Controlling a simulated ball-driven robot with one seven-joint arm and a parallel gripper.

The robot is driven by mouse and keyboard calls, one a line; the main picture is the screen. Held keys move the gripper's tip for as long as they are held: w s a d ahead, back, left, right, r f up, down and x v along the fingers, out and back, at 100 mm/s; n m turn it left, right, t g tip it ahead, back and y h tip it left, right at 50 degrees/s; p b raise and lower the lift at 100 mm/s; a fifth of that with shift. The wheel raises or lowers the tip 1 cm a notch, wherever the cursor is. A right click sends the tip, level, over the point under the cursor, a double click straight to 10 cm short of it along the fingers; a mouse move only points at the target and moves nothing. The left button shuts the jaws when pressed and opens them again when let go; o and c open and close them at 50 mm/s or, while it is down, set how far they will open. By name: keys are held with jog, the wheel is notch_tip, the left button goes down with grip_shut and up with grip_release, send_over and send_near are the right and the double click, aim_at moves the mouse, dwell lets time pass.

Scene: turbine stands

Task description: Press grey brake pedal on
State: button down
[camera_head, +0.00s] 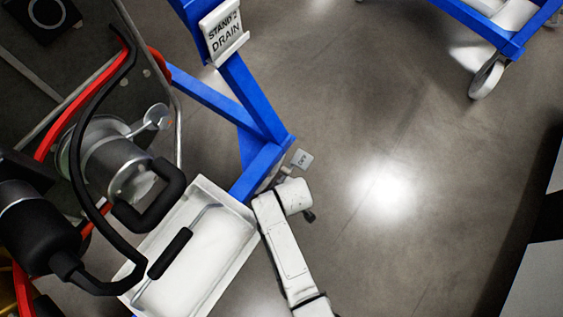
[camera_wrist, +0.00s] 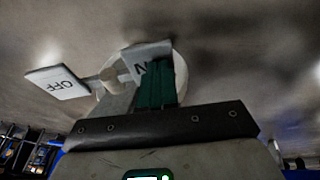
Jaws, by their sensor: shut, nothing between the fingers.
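The grey brake pedal has two plates. In the wrist view, the plate marked OFF (camera_wrist: 57,83) sticks out to the left, and the other plate (camera_wrist: 135,60) shows an N beside my fingers, its remaining lettering covered. My gripper (camera_wrist: 163,68) has dark green fingers shut together with nothing between them. The fingertips overlap the right part of the N plate; I cannot tell whether they touch it. In the head view, the OFF plate (camera_head: 302,159) shows at the foot of the blue stand; my white arm hides the other plate and my fingers.
The blue stand (camera_head: 255,100) carries a sign (camera_head: 224,33) reading "STAND 2 DRAIN". A white tray (camera_head: 238,212) lies left of my arm, near black handles and red hoses (camera_head: 62,118). Another blue stand with a caster (camera_head: 487,76) is at upper right. The floor (camera_head: 400,200) to the right is clear.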

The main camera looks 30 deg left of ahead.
jog(key=shift+r+p, duration=0.55)
jog(key=s+p+v, duration=0.2)
jog(key=p+v, duration=0.7)
jog(key=v, duration=0.3)
jog(key=shift+s+a+r, duration=0.15)
jog(key=shift+s+a, duration=0.05)
jog(key=shift+a, duration=0.1)
